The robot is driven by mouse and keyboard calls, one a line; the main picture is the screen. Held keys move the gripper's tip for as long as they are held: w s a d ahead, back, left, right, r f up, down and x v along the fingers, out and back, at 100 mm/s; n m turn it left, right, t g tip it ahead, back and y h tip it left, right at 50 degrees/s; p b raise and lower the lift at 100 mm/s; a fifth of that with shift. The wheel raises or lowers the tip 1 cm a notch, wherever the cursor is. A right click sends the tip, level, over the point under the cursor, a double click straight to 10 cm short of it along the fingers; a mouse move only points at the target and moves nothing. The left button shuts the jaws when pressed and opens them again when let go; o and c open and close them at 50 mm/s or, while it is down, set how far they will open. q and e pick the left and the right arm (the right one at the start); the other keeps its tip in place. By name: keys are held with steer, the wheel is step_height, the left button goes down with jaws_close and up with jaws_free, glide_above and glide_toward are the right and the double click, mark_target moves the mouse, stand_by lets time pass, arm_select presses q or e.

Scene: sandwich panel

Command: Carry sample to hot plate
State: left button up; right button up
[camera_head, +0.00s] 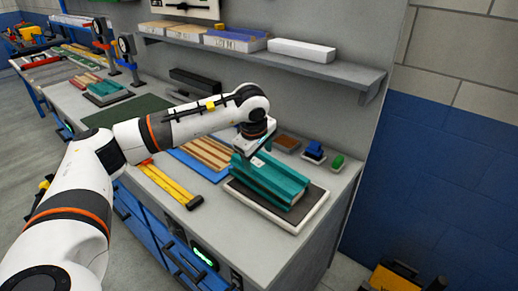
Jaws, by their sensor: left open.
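A teal ribbed block (272,187), which looks like the sample, lies on a dark flat plate with a pale rim (291,226), which looks like the hot plate, at the bench's right front. My left gripper (257,160) is open and points down at the back left end of the teal block. It is very close to the block; I cannot tell whether the fingers touch it. The fingers are small and partly merge with the block. My right gripper is not in view.
Wooden strips on a blue sheet (189,160) and yellow bars (164,182) lie left of the plate. Small brown, blue and green blocks (337,161) sit behind it. A shelf (345,73) overhangs the back. A green mat (127,110) lies farther left.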

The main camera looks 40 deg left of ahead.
mark_target(260, 174)
arm_select(q)
steer(key=p+x, duration=0.1)
steer(key=x, duration=0.8)
steer(key=shift+f, duration=0.3)
steer(key=shift+s, duration=0.1)
steer(key=c, duration=1.3)
steer(key=o, duration=0.4)
steer(key=c, duration=0.3)
steer(key=shift+r, duration=0.1)
